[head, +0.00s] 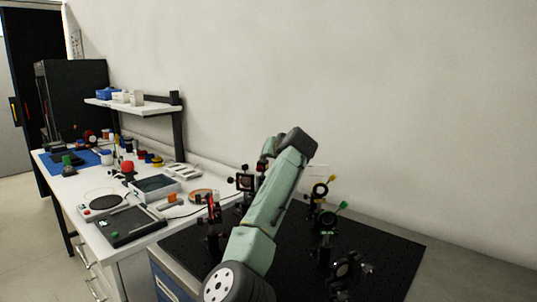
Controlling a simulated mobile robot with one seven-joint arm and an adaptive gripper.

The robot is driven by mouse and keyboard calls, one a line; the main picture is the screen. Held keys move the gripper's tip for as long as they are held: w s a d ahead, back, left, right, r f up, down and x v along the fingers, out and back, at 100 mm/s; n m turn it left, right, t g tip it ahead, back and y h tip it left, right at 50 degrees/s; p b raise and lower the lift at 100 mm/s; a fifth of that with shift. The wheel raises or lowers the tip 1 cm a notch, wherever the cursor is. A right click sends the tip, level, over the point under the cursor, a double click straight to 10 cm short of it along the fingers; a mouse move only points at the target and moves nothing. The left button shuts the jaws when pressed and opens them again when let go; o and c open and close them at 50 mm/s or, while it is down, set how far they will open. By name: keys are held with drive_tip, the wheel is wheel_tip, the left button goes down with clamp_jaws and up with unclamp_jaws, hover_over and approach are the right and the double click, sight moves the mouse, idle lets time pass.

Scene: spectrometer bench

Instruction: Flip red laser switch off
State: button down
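I cannot make out a red laser switch in the head view. A slim red part (214,212) stands on a dark mount at the left side of the black optical board (395,262); I cannot tell whether it belongs to the laser. My green arm rises from the bottom centre over the board and bends at the top, with its far end turned away behind the links. My gripper is hidden behind my own arm, so its fingers do not show. The arm also covers the middle of the board.
A dark mount (346,269) is at the front. The white bench (190,226) at left holds a black flat device (128,226) and several small items. A shelf (150,106) stands behind.

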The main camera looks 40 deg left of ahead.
drive_tip(key=shift+a, duration=0.1)
drive_tip(key=shift+s+a+r+n+h, duration=0.15)
drive_tip(key=shift+a+n+h, duration=0.1)
drive_tip(key=shift+n+h, duration=0.3)
drive_tip(key=shift+a+r+n+h, duration=0.2)
drive_tip(key=shift+n+h, duration=0.15)
drive_tip(key=shift+h, duration=0.3)
drive_tip(key=shift+s+a+n+h, duration=0.1)
drive_tip(key=shift+a+n+h, duration=0.35)
drive_tip(key=shift+h, duration=0.35)
drive_tip(key=c, duration=1.6)
unclamp_jaws()
drive_tip(key=shift+c, duration=0.2)
drive_tip(key=shift+s+r, duration=0.1)
drive_tip(key=shift+s, duration=0.05)
drive_tip(key=v, duration=1.1)
drive_tip(key=shift+s+r, duration=0.2)
drive_tip(key=shift+s, duration=0.1)
drive_tip(key=shift+d, duration=0.15)
